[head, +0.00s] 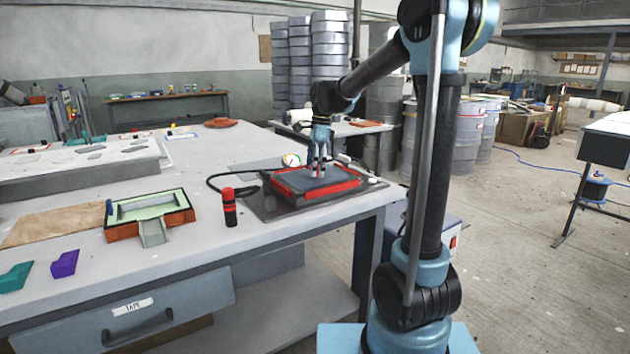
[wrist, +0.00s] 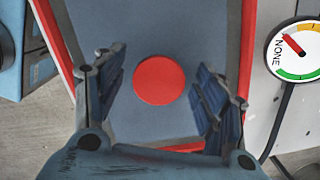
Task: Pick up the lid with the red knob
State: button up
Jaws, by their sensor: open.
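The lid (head: 318,182) is a flat grey-blue plate inside a red rim, lying near the right end of the workbench. In the wrist view the lid (wrist: 205,30) fills the middle, and its round red knob (wrist: 159,80) shows between my two fingers. My gripper (head: 318,171) points down over the lid, with its fingers apart and nothing held. In the wrist view my gripper (wrist: 160,84) has one finger on each side of the knob, apart from it in the picture. The knob is hard to make out in the head view. How far the fingertips are above the lid is unclear.
A dial gauge (wrist: 296,50) marked NONE, with a black hose, stands beside the lid; the head view shows it too (head: 291,160). A black and red cylinder (head: 229,207) stands to the left. A green-lined mould (head: 150,209) lies farther left. Bare bench (head: 180,246) lies in front.

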jog(key=shift+f, duration=0.25)
jog(key=c, duration=1.5)
jog(key=shift+r, duration=0.1)
